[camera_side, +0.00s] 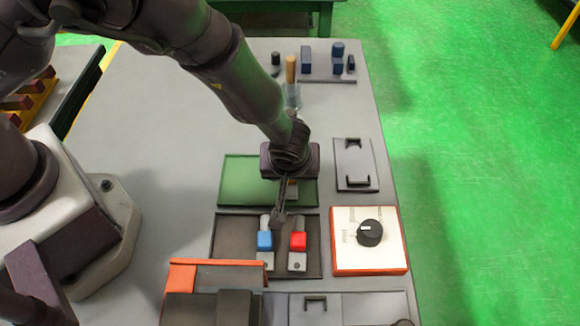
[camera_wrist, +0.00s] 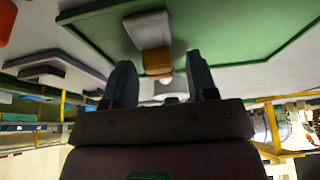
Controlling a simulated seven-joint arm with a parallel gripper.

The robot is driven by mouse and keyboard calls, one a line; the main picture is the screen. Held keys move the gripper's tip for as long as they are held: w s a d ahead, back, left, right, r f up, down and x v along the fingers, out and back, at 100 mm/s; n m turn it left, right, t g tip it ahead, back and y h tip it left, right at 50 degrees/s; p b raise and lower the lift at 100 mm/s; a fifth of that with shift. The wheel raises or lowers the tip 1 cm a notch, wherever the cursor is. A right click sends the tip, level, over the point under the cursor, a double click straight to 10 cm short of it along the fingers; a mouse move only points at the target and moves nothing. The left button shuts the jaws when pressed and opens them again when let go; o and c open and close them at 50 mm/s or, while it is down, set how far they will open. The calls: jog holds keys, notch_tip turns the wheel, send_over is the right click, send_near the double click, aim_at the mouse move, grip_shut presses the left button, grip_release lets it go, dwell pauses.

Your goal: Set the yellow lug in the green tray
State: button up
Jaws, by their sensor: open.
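The yellow lug (camera_wrist: 158,62) shows in the wrist view as a pale flat piece with a yellow-orange band and a light tip. It appears to lie on the green tray (camera_wrist: 238,60). In the side view the green tray (camera_side: 238,180) is at mid-table, and only a bit of the yellow lug (camera_side: 293,187) shows beneath my arm. My gripper (camera_wrist: 162,75) is open, its two fingers apart with the lug's banded end seen between them and nothing clamped. In the side view my wrist hides part of the tray and most of the lug.
A dark tray (camera_side: 229,262) in front of the green one holds a blue lug (camera_side: 265,240) and a red lug (camera_side: 298,240). A dial box (camera_side: 347,255) and a grey plate (camera_side: 354,166) stand to the right. Upright parts stand at the back. The table's left-middle is clear.

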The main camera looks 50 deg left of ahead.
jog(key=v, duration=1.2)
jog(key=shift+r, duration=0.2)
jog(key=s+a+r+m+h, duration=0.2)
jog(key=s+a+r+m, duration=0.1)
jog(key=a+r, duration=0.55)
jog(key=s+a+r+m+h, duration=0.2)
jog(key=s+a+r, duration=0.1)
jog(key=a+r, duration=0.6)
jog(key=s+a+r+m+t, duration=0.2)
jog(key=s+a+r+m, duration=0.1)
jog(key=s, duration=0.4)
jog(key=shift+s+a+r+m+y, duration=0.25)
jog(key=shift+a+r+m+y, duration=0.2)
jog(key=shift+r, duration=0.5)
